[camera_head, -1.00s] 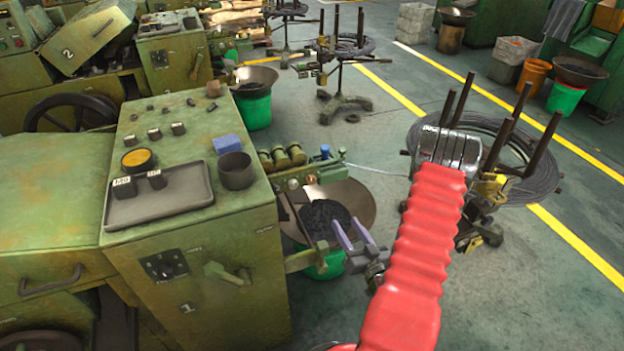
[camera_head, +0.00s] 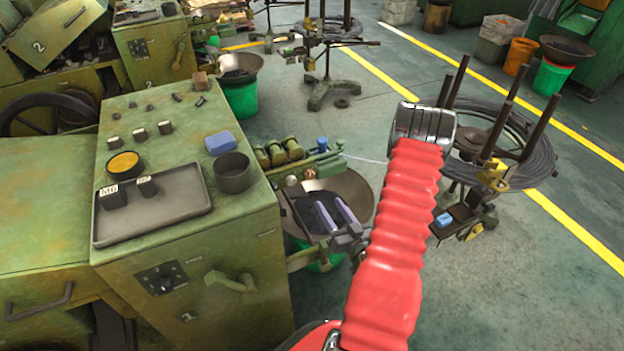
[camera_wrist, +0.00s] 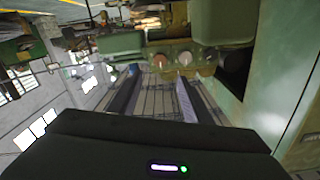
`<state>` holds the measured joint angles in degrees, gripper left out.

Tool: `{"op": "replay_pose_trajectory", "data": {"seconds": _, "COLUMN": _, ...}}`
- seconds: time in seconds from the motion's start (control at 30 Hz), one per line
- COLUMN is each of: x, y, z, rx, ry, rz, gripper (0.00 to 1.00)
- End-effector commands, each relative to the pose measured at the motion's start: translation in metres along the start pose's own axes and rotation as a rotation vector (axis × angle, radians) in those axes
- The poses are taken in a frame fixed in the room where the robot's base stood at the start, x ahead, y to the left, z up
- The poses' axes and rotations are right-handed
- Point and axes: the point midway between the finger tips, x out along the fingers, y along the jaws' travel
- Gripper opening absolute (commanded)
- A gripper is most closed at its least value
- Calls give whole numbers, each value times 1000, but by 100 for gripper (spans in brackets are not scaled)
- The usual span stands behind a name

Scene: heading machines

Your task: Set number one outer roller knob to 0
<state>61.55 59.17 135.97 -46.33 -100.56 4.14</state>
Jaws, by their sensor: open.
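The machine marked 1 (camera_head: 215,250) stands at the left in the head view. On its right side is a green roller unit (camera_head: 325,164) with small round knobs (camera_head: 291,180). In the wrist view, a reddish knob (camera_wrist: 160,60) and a paler knob (camera_wrist: 184,58) sit side by side on a green block. Which is the outer roller knob, and its setting, I cannot tell. My gripper (camera_head: 328,202) is open and empty, below and a little right of the knobs in the head view. In the wrist view, its fingers (camera_wrist: 157,78) point toward the knobs, apart from them.
A metal tray (camera_head: 195,212) and a dark cup (camera_head: 233,172) stand on the machine top. A wide metal pan (camera_head: 360,192) lies behind my gripper. A wire coil stand (camera_head: 540,155) is at the right. Open floor (camera_head: 500,290) lies at the lower right.

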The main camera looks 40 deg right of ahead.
Motion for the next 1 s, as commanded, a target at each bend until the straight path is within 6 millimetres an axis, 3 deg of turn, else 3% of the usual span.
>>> {"op": "replay_pose_trajectory", "data": {"seconds": 0.27, "x": 23, "y": -1, "z": -1, "rx": -3, "ry": 2, "rz": -3, "gripper": 45}}
{"op": "replay_pose_trajectory", "data": {"seconds": 1.0, "x": 128, "y": 1, "z": -1, "rx": -1, "ry": 2, "rz": 1, "gripper": 45}}
